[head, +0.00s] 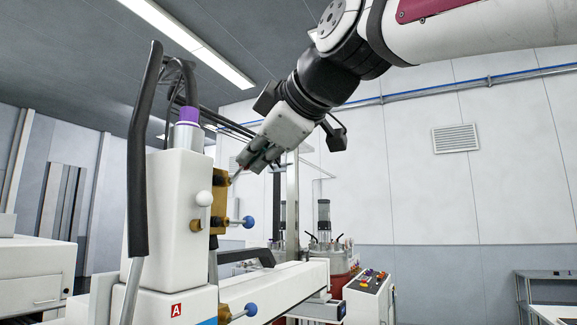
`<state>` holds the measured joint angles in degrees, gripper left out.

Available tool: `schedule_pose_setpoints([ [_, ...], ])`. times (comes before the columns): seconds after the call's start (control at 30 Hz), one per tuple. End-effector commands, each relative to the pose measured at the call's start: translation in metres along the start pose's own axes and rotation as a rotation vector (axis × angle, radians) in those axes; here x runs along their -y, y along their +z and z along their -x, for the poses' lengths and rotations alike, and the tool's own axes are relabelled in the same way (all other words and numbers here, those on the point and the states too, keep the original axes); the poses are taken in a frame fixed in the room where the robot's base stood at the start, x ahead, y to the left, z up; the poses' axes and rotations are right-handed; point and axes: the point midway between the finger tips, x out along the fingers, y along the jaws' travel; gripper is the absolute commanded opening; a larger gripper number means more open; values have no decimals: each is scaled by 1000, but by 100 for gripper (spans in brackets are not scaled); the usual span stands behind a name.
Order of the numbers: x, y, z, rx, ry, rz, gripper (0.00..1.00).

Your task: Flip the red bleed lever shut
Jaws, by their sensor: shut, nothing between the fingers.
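My gripper (246,163) is shut and empty, reaching down and left from the upper right. Its fingertips are at the upper part of a brass valve block (217,222) on the right side of a white dispensing unit (170,222). A thin metal lever (236,177) rises from the block toward the fingertips. Its end is mostly hidden by the gripper, with only a hint of dark red there, so I cannot tell for certain that it is the red bleed lever. Whether the fingers touch it is also unclear.
A black hose (138,150) stands at the left of the unit. A white beam (275,284) runs behind, with a button panel (369,287) and red vessel (336,264) farther right. The right side is open.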

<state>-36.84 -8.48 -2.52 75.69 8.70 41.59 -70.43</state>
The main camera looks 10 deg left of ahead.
Motion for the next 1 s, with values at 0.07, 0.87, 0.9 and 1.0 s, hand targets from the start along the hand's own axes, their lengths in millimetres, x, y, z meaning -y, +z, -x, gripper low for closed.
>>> schedule_pose_setpoints([
  [0.07,0,1,0,1,-8,-11,0],
  [0.87,-2,13,-8,4,-185,-268,0],
  [0.9,-2,14,-10,4,-206,-296,0],
  [1.0,-1,17,-11,4,-254,-366,0],
])
